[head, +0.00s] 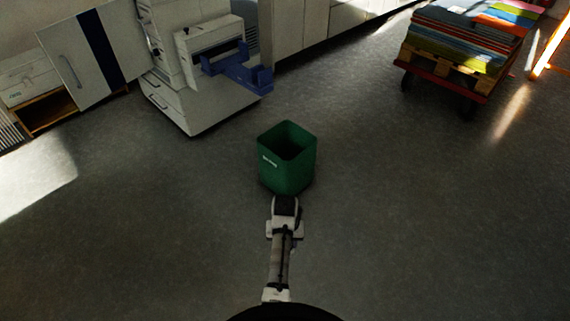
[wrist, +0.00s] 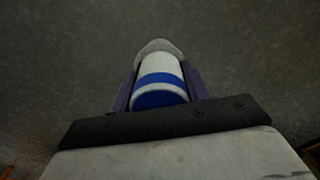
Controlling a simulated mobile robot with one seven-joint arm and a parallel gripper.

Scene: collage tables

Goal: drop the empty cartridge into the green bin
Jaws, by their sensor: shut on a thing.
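The green bin (head: 286,178) stands on the floor in the middle of the head view, open at the top, with a small white label on its side. My arm reaches up to just in front of its near side in that view; the fingers and what they hold cannot be made out there. In the wrist view my gripper (wrist: 160,70) is shut on the cartridge (wrist: 158,84), a white cylinder with blue bands, held between two dark bluish fingers. The bin cannot be made out in the wrist view; only dark grey surface shows beyond the cartridge.
A large white printer (head: 196,90) with an open door and a blue tray (head: 240,73) stands at the back left. A red cart (head: 452,82) with a pallet of colourful stacked sheets is at the upper right. The floor around the bin is clear.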

